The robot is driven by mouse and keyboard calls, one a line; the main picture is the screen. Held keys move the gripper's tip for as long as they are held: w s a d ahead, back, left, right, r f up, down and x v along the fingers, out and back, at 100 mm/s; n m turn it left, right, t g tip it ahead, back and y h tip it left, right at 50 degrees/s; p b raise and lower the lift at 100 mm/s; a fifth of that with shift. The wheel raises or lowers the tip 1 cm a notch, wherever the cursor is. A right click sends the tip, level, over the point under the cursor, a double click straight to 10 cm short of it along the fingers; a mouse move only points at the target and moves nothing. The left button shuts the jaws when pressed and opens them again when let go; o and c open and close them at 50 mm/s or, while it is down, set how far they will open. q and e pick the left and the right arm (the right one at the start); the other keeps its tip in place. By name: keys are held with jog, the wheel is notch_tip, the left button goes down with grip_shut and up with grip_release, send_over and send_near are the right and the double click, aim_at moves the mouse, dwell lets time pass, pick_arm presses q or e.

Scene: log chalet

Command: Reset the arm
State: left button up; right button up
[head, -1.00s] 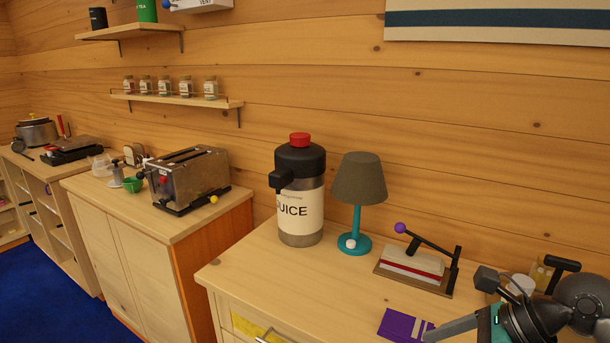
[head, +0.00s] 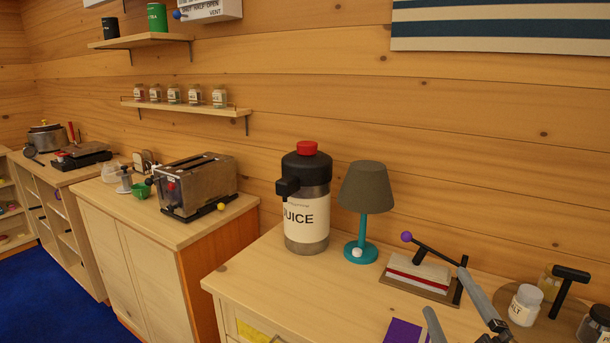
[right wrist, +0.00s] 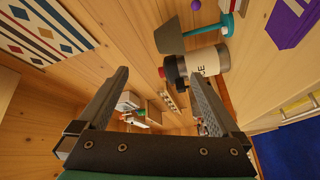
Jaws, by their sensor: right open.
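My right gripper (head: 446,290) comes in at the lower right of the head view, its two grey fingers apart and pointing up, with nothing between them. In the right wrist view the same gripper (right wrist: 158,72) has its fingers spread wide and empty. Beyond them the wrist view shows the juice dispenser (right wrist: 208,62) and the lamp (right wrist: 180,38) turned sideways. In the head view the gripper appears in front of the lever press (head: 415,275) and beside a purple packet (head: 405,331). My left gripper is not in view.
On the near counter (head: 290,270) stand the juice dispenser (head: 306,220), the lamp (head: 365,190) and, at the right, a salt jar (head: 525,305) with other jars. A toaster (head: 197,185) stands on the cabinet to the left. The counter's front left is clear.

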jog(key=s+f+m+g+h, duration=0.1)
jog(key=s+f+m+g, duration=0.3)
jog(key=f, duration=0.3)
jog(key=s+f+m+g+h, duration=0.1)
jog(key=s+f+m+g, duration=0.4)
jog(key=f, duration=0.3)
jog(key=s+a+f+m+g+y, duration=0.1)
jog(key=s+a+f+g, duration=0.25)
jog(key=s, duration=0.25)
jog(key=s+a+f+m+g+y, duration=0.2)
jog(key=s+a+f+g, duration=0.15)
jog(key=s, duration=0.35)
notch_tip(320, 180, down, 23)
jog(key=s+d, duration=0.1)
jog(key=s, duration=0.1)
jog(key=s+d+f+n+g, duration=0.1)
jog(key=s+d+f+g, duration=0.1)
jog(key=s+f, duration=1)
jog(key=shift+s+d+f+h, duration=0.35)
jog(key=shift+s+d, duration=0.1)
jog(key=shift+s, duration=0.6)
